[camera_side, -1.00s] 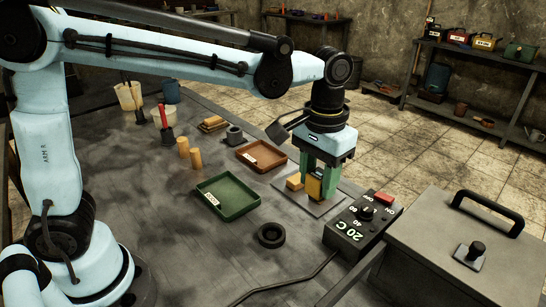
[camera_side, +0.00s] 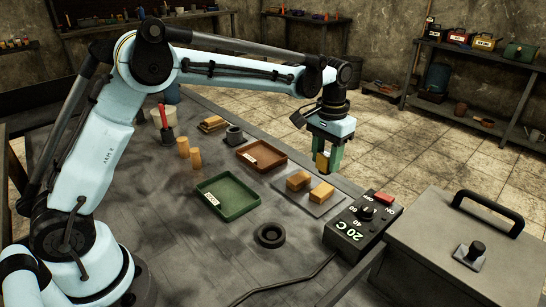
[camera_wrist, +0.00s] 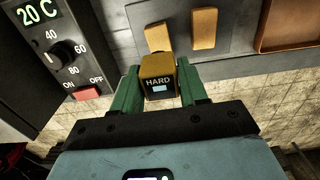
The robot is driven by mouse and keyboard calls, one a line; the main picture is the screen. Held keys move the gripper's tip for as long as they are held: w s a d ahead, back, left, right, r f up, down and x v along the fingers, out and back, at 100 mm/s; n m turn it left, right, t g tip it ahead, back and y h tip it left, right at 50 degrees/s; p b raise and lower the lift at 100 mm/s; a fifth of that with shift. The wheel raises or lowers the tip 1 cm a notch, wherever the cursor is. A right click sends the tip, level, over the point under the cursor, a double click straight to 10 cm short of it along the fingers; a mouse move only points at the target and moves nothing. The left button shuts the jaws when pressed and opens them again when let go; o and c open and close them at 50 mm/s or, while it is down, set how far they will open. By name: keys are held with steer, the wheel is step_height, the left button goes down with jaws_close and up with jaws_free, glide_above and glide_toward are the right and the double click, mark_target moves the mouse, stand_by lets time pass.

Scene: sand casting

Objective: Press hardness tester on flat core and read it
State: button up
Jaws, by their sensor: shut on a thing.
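My gripper (camera_side: 328,158) has green fingers and is shut on the hardness tester (camera_side: 322,162), a yellow block with a dark end. In the wrist view the tester (camera_wrist: 156,66) shows the word HARD and a small pale screen; I can make out no figure on it. Two tan core blocks, one farther left (camera_side: 298,181) and one nearer (camera_side: 321,193), lie on a thin grey plate (camera_side: 300,201). The tester is held up in the air, apart from both blocks, toward the table's far edge. I cannot tell which block is the flat core.
A control box (camera_side: 358,222) reading 20 C and a large grey box with a handle (camera_side: 460,250) stand at right. A green tray (camera_side: 228,212), a brown tray (camera_side: 262,168) and a black ring (camera_side: 270,236) lie left of the plate.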

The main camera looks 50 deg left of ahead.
mark_target(325, 172)
steer(key=shift+f, duration=1.9)
steer(key=shift+f, duration=0.5)
steer(key=shift+r, duration=0.1)
steer(key=shift+r, duration=3.45)
